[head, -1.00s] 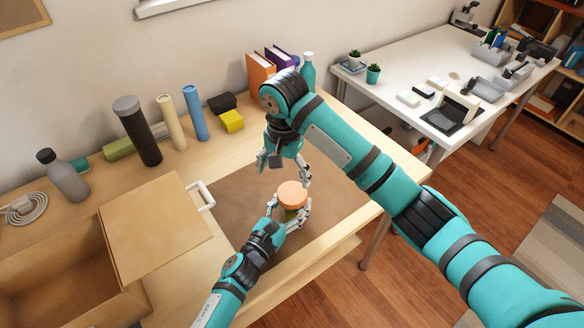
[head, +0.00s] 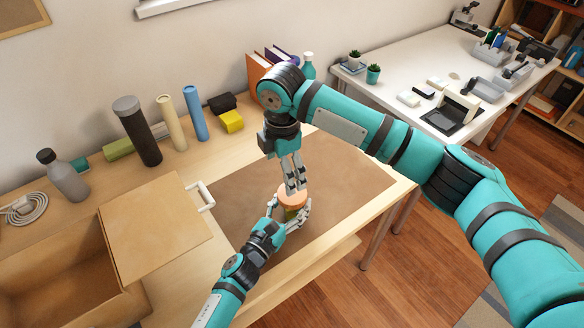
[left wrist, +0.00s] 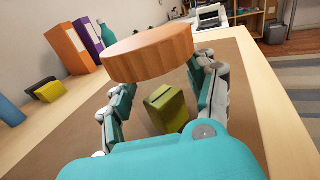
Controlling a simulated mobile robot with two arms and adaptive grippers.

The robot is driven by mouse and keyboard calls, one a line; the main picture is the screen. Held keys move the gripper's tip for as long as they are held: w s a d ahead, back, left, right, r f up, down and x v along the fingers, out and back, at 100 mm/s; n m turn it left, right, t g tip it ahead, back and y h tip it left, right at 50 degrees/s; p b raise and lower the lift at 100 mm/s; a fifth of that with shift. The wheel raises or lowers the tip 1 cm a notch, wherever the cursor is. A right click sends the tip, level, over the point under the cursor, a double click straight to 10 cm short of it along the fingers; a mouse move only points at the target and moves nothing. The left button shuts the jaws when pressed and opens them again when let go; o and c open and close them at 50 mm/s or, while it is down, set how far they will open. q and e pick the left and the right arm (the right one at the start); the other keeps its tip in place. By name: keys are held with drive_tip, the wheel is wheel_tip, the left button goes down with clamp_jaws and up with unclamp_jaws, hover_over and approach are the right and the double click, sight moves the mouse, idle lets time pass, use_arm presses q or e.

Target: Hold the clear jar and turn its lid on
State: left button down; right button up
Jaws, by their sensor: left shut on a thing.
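The clear jar (head: 291,213) stands at the front part of the brown mat, mostly hidden by fingers and lid. My left gripper (head: 289,209) is shut around it from the front left. The round orange-brown lid (head: 291,201) is at the jar's top; whether it is seated cannot be told. In the left wrist view the lid (left wrist: 150,54) is above the fingers, with an olive-green block (left wrist: 167,108) below it; the glass barely shows. My right gripper (head: 294,185) points down at the lid, its fingertips overlapping the lid's far part in the picture. Its finger gap and contact are unclear.
The brown mat (head: 340,165) is clear to the right and behind. An open cardboard box (head: 70,262) stands at the left. Bottles and rolled tubes (head: 195,113) line the back, with a yellow block (head: 232,121) and binders (head: 258,67). A white desk stands beyond.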

drive_tip(key=n, duration=0.5)
drive_tip(key=shift+d, duration=0.2)
drive_tip(key=n, duration=0.4)
drive_tip(key=shift+d+n, duration=0.25)
drive_tip(key=shift+n, duration=0.15)
drive_tip(key=n, duration=0.4)
drive_tip(key=shift+s+d, duration=0.1)
drive_tip(key=shift+d, duration=0.2)
drive_tip(key=n, duration=0.5)
drive_tip(key=shift+s+d+g, duration=0.1)
drive_tip(key=shift+d+g, duration=0.15)
drive_tip(key=shift+g, duration=0.05)
drive_tip(key=shift+f, duration=4)
drive_tip(key=shift+c, duration=0.4)
drive_tip(key=c, duration=1.2)
